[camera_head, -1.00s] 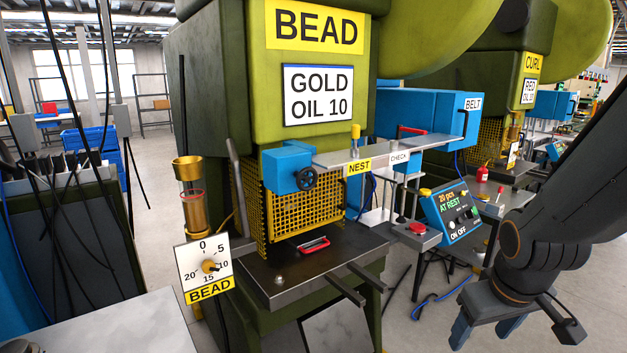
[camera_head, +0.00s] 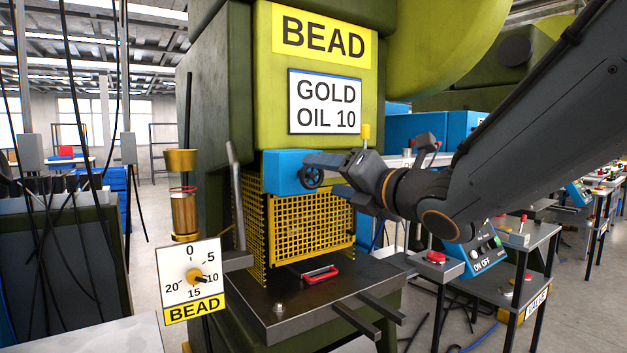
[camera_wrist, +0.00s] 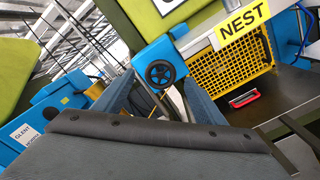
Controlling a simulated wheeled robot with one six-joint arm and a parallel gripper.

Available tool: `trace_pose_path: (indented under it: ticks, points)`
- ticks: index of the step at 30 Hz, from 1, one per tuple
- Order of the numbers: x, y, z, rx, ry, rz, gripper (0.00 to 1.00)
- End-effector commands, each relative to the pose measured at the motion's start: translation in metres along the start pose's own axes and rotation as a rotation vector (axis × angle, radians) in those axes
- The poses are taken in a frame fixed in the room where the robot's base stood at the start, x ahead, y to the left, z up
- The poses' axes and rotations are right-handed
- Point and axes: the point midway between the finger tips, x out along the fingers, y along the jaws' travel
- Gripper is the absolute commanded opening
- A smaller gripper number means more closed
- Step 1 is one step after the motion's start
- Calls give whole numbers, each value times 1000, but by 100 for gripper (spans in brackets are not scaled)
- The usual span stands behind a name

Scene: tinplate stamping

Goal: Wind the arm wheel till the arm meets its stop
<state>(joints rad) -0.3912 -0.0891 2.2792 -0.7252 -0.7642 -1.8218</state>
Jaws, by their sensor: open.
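The arm wheel is a small black spoked handwheel (camera_head: 311,177) on the front of a blue box (camera_head: 286,172) on the BEAD press. It also shows in the wrist view (camera_wrist: 160,74), between and beyond my fingers. My gripper (camera_head: 318,166) is open at the wheel in the head view, its fingers pointing left toward it. In the wrist view my two blue-grey fingers stand apart, one on each side of the wheel (camera_wrist: 158,98). I cannot tell whether they touch it. The arm with the NEST label (camera_wrist: 240,24) shows in the wrist view; in the head view my gripper and forearm mostly hide it.
A yellow mesh guard (camera_head: 312,225) stands below the wheel, above a dark press table (camera_head: 290,305) with a red handle (camera_head: 321,274). A dial marked BEAD (camera_head: 193,278) is at left. A control box (camera_head: 478,252) stands right, below my forearm.

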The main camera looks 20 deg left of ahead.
Motion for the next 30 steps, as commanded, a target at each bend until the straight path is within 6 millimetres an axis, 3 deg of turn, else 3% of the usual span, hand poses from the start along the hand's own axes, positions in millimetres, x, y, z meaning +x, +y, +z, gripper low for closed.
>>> trace_pose_path:
  ticks: [6,12,23,24,30]
  points:
    - [34,0,0,4,2,-3,64]
    - [55,-1,0,5,0,-4,64]
    - [61,-2,0,4,-1,-4,64]
    - [61,-2,0,4,-1,-4,63]
    - [61,-2,0,5,-1,-5,29]
